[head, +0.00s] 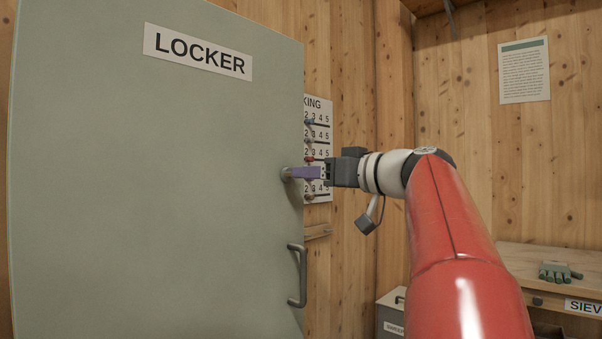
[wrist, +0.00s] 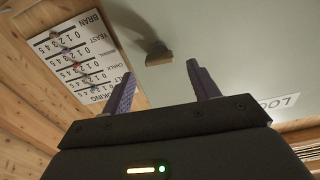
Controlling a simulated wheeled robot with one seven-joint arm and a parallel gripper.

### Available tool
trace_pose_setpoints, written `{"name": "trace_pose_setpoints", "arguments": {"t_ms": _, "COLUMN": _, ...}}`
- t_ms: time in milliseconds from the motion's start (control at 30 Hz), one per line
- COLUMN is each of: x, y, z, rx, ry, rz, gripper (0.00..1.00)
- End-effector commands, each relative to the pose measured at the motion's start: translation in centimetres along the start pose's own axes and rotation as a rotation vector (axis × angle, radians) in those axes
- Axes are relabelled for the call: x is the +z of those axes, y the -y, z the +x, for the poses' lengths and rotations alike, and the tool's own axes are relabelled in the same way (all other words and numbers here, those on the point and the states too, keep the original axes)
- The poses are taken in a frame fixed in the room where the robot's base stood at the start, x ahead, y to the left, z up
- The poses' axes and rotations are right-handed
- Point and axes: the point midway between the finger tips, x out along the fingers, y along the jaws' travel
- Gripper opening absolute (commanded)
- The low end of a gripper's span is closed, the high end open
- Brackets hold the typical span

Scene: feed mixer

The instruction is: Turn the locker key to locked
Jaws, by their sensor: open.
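The grey-green locker door (head: 150,190) fills the left of the head view, with a LOCKER sign on it. Near its right edge is a round lock piece (head: 286,174). In the wrist view the key (wrist: 158,58) shows as a tan, flat-ended grip on a dark round stem. My gripper (head: 294,172) has purple fingers and points at the lock from the right. In the wrist view my gripper (wrist: 162,76) is open and empty, with the key just beyond the gap between its fingertips. In the head view the fingers hide the key's grip.
A door handle (head: 298,275) stands out below the lock. A white numbered board (head: 319,140) with small pegs hangs on the wood wall behind the door edge; it also shows in the wrist view (wrist: 75,52).

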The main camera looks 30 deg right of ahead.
Motion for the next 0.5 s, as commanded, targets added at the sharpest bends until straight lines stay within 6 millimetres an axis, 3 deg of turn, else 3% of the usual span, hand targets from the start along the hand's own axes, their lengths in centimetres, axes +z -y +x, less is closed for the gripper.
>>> {"name": "trace_pose_setpoints", "arguments": {"t_ms": 200, "x": -0.2, "y": 0.0, "z": 3.3, "rx": -0.002, "ry": 0.0, "rz": 0.001, "gripper": 0.6}}
{"name": "trace_pose_setpoints", "arguments": {"t_ms": 500, "x": 0.0, "y": 0.0, "z": 4.4, "rx": 0.001, "ry": -0.001, "rz": 0.002, "gripper": 0.6}}
